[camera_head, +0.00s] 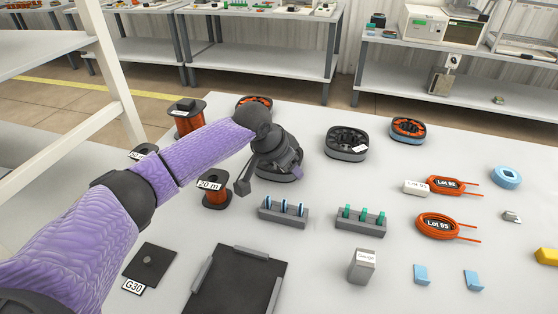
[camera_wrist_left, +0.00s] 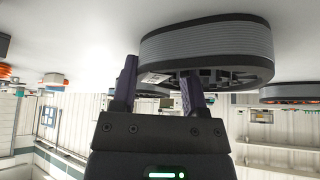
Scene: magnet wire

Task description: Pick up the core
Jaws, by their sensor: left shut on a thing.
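A dark grey ring-shaped core (camera_head: 284,174) is on the white table under my left gripper (camera_head: 288,160), partly hidden by it. In the left wrist view, which looks upside down, the same core (camera_wrist_left: 210,43) shows its ribbed grey outer wall and toothed inside. My left gripper's fingers (camera_wrist_left: 162,88) also show there, one outside the core and one at its open inside, shut on its wall. Whether the core touches the table is not clear. A similar grey core (camera_head: 346,143) with a white tag stands to the right. My right gripper is not in view.
Orange-wound cores (camera_head: 407,130) stand at the back. A wire spool (camera_head: 216,190) marked 20 m is close left of the held core. Racks with blue pieces (camera_head: 283,213) and green pieces (camera_head: 361,221) stand in front. A black tray (camera_head: 240,285) is at the front edge.

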